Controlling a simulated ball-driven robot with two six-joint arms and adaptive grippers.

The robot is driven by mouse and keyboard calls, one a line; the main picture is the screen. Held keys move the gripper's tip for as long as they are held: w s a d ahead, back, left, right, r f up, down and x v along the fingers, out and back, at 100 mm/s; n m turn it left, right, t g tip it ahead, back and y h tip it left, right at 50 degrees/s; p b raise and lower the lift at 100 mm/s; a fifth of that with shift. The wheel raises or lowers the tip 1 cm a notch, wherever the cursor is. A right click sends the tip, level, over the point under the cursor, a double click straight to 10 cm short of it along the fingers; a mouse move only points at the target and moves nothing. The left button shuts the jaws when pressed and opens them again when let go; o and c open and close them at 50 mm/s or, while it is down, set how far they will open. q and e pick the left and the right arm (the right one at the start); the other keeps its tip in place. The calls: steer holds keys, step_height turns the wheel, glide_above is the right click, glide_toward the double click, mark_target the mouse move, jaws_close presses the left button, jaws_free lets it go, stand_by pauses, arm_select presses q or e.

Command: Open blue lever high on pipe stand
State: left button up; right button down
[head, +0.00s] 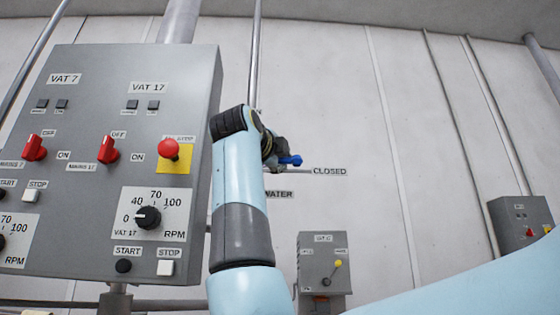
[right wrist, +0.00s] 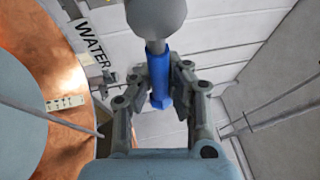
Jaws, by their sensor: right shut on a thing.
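The blue lever (head: 291,160) shows in the head view beside a thin pipe, its free end pointing right next to a CLOSED label (head: 329,171). In the right wrist view the blue lever (right wrist: 159,80) runs between the two fingers, with a round grey part (right wrist: 156,17) at its far end. My right gripper (right wrist: 160,88) is shut on the lever. In the head view my right arm hides most of the gripper and the valve body. My left gripper is not in view.
A grey control panel (head: 90,215) with red switches and a red stop button (head: 168,149) stands close on the left of my right arm. A small grey box (head: 324,262) stands low at centre. A copper vat (right wrist: 72,130) shows in the right wrist view.

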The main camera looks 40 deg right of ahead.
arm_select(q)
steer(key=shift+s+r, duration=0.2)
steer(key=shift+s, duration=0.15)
